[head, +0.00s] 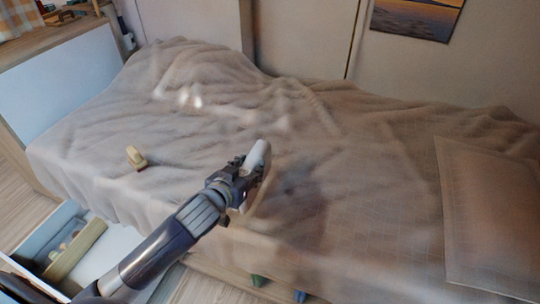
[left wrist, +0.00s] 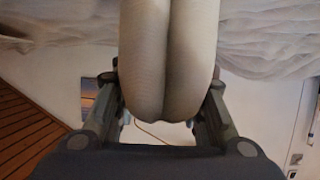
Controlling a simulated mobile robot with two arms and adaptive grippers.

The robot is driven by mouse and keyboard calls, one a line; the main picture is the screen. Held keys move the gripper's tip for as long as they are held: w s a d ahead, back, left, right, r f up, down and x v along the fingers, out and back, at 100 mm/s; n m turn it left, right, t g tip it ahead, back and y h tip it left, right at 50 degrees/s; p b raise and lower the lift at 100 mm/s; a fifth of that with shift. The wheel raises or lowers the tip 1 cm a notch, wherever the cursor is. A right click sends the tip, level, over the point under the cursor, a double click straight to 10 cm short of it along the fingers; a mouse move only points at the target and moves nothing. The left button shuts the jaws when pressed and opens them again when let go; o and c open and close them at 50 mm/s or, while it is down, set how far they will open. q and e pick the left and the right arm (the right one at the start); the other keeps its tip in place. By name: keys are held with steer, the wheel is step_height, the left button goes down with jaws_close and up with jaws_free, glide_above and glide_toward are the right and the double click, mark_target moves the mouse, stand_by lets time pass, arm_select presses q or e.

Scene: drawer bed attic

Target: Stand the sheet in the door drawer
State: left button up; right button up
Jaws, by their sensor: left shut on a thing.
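My left gripper (head: 246,172) is above the middle of the bed in the head view. It is shut on a pale folded or rolled thing, which I take to be the sheet (head: 257,157). In the left wrist view the sheet (left wrist: 170,50) is beige with a lengthwise crease, between the two fingers. An open drawer (head: 84,250) shows at the lower left of the head view, beside the bed and partly behind my left arm. I cannot tell whether it is the door drawer. My right gripper is not in view.
The bed has a rumpled beige cover (head: 330,160) and a pillow (head: 490,215) at the right. A small yellowish object (head: 136,157) lies on the cover at the left. Green (head: 258,280) and blue (head: 300,296) things show below the bed's front edge. A pale-sided cabinet (head: 65,90) stands at the left.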

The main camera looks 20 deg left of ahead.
mark_target(266, 145)
arm_select(q)
steer(key=w, duration=0.7)
steer(key=w+d+f+b, duration=0.1)
steer(key=w, duration=0.3)
steer(key=shift+w, duration=0.15)
steer(key=shift+w+f, duration=0.1)
step_height(266, 145, down, 3)
steer(key=shift+r+b, duration=0.1)
steer(key=shift+b, duration=0.5)
steer(key=shift+f, duration=0.25)
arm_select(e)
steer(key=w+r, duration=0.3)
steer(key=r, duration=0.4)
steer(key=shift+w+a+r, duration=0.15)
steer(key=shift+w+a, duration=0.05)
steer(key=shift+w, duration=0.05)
arm_select(q)
steer(key=o, duration=0.9)
steer(key=shift+f, duration=0.25)
steer(key=o, duration=0.4)
steer(key=shift+r, duration=0.1)
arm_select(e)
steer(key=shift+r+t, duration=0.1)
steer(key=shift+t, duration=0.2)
